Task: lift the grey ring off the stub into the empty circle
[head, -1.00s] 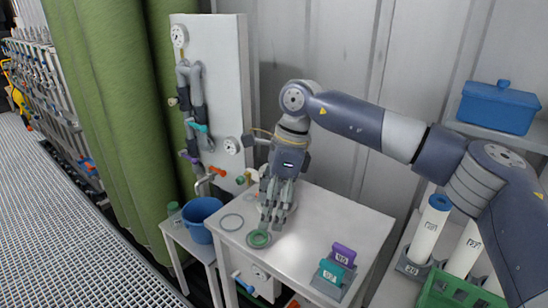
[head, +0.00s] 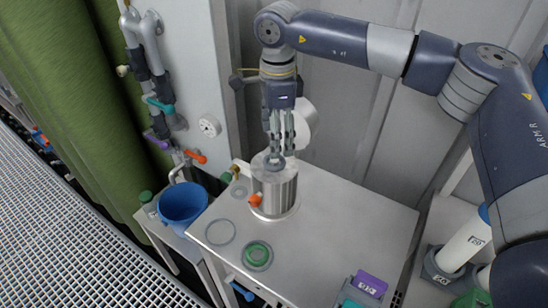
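A steel vessel (head: 275,192) with an orange-knobbed fitting stands on the white table. A small grey ring (head: 275,163) shows at its top, around or over the stub; the fingers partly hide the stub. My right gripper (head: 278,152) points straight down at the ring, with its fingertips at or just above it. I cannot tell whether the fingers grip the ring. An empty grey-outlined circle (head: 220,232) is on the table's left part. A green ring (head: 257,254) lies in another circle beside it. My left gripper is not in view.
A blue bucket (head: 183,204) stands on a lower side table. Purple (head: 370,284) and teal blocks sit at the table's front right. A piped panel stands behind left. The table's right part is clear.

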